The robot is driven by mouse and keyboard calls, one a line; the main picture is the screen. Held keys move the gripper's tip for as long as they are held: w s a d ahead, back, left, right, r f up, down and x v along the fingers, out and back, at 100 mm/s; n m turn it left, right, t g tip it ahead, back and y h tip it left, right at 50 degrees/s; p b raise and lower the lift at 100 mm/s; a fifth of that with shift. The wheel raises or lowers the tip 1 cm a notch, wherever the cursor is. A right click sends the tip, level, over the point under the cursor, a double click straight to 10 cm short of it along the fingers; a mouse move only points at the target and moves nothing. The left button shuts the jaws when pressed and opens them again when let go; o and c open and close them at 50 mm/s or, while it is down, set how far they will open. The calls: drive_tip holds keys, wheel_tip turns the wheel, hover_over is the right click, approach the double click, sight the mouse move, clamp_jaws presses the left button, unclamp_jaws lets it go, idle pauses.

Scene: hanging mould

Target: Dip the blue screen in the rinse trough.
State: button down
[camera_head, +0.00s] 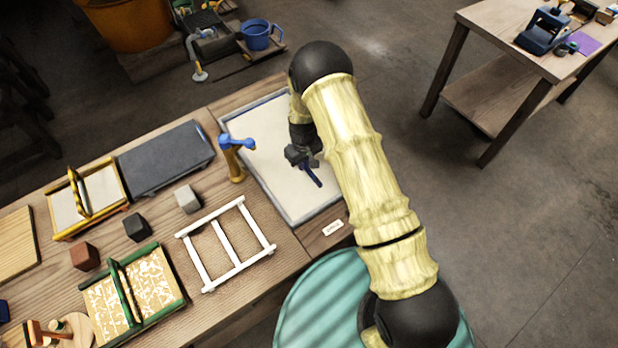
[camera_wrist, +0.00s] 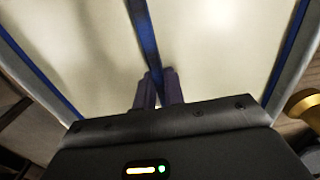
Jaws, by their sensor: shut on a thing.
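My gripper (camera_head: 303,158) is over the pale, grey-rimmed trough (camera_head: 298,218) at the right end of the bench. It is shut on the blue handle bar of the blue screen (camera_head: 314,178). In the wrist view the bar (camera_wrist: 145,35) runs up between my fingers (camera_wrist: 158,88). Blue frame edges of the screen show at left and right in that view, just inside the trough's grey rim (camera_wrist: 308,60). The screen lies flat within the rim, with a pale surface between its edges. How deep it sits I cannot tell. My arm hides part of the trough's right side.
A post with a blue top (camera_head: 236,160) stands at the trough's left edge. A white rack (camera_head: 225,243), dark slab (camera_head: 165,157), yellow screen (camera_head: 87,200), green screen (camera_head: 133,295) and small blocks occupy the bench leftward. A ribbed teal tub (camera_head: 320,300) is in front of the trough.

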sight(310, 170)
drive_tip(key=shift+s+d+p, duration=0.2)
drive_tip(key=shift+s+d, duration=0.25)
drive_tip(key=shift+s, duration=0.2)
drive_tip(key=shift+s+d+p, duration=0.15)
drive_tip(key=shift+s+d, duration=0.25)
drive_tip(key=shift+s, duration=0.2)
drive_tip(key=shift+r, duration=0.1)
wheel_tip(310, 170, up, 11)
drive_tip(key=p, duration=0.6)
drive_tip(key=shift+p, duration=0.4)
idle(1.2)
wheel_tip(310, 170, up, 4)
drive_tip(key=shift+f+p, duration=0.1)
drive_tip(key=shift+p, duration=1.1)
